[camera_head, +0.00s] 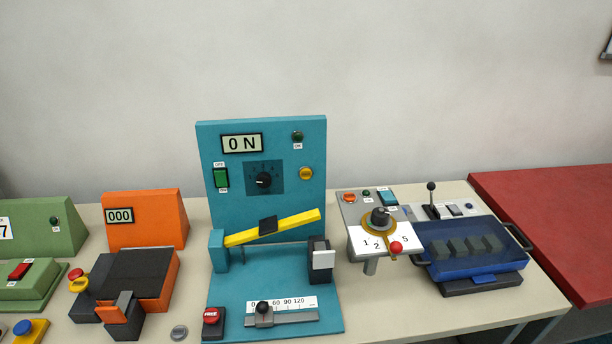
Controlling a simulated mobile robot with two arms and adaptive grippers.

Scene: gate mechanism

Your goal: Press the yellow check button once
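A round yellow button (306,173) sits on the right side of the upright teal gate panel (218,145). Any label on it is too small to read. The panel's display (242,143) reads "0N". Below it is a black dial (264,180), with a green switch (221,178) to its left. A small dark green lamp (297,136) is above the yellow button. A yellow gate bar (298,220) slopes up to the right in front of the panel. Neither of my grippers is in view.
On the teal base are a red button (211,316) and a slider (262,309) with a scale. Orange (145,218) and green (38,225) devices stand left. A dial box (381,217) and blue-lidded case (470,247) stand right, before a red table (550,215).

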